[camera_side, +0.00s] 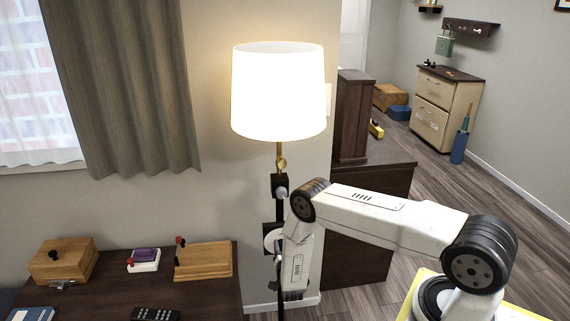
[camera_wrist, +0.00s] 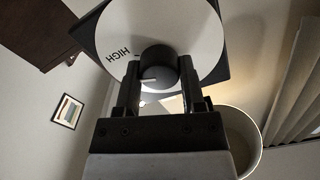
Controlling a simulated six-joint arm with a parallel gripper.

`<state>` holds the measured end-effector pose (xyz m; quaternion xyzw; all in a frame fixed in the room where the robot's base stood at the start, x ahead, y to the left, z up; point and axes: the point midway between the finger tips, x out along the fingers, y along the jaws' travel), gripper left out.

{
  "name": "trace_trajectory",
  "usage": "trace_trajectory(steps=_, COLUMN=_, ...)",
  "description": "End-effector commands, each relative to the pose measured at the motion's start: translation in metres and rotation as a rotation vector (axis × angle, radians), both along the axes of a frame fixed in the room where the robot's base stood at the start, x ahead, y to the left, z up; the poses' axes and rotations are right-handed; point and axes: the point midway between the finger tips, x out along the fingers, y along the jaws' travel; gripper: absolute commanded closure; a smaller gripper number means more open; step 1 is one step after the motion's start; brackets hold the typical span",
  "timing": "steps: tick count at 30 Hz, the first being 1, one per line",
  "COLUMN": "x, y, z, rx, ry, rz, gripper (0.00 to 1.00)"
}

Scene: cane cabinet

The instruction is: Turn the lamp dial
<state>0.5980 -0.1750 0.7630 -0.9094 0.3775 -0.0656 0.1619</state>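The floor lamp has a lit white shade (camera_side: 278,92) on a slim brass and black pole. A white dial plate (camera_side: 271,238) sits on the pole beside my arm. In the wrist view the round plate (camera_wrist: 115,28) reads "HIGH" at its left and is backed by a dark square. The black round dial knob (camera_wrist: 158,57) stands at its lower middle, with a pale mark on its lower left. My gripper's fingers (camera_wrist: 159,82) flank the knob and appear to touch both its sides. In the side view my gripper's fingertips are largely hidden near the pole.
A dark table (camera_side: 120,278) at lower left carries wooden boxes (camera_side: 64,262), a small purple-topped item (camera_side: 145,258) and a black remote (camera_side: 155,314). A dark wooden cabinet (camera_side: 354,120) stands behind my arm. A cream drawer cabinet (camera_side: 444,108) stands far right.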

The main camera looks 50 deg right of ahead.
Motion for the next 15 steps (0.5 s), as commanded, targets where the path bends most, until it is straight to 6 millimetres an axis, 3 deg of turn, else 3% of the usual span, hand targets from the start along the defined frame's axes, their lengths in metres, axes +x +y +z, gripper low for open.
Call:
trace_trajectory(steps=1, x=-0.0003, y=-0.0001, z=-0.0001, rx=0.000, ry=0.000, rz=-0.001, gripper=0.80)
trace_trajectory(steps=3, x=-0.0003, y=-0.0001, z=-0.0001, rx=0.000, ry=0.000, rz=-0.001, gripper=1.00)
trace_trajectory(steps=15, x=-0.0004, y=-0.0007, z=-0.0001, rx=0.080, ry=-0.085, rz=0.001, gripper=1.00)
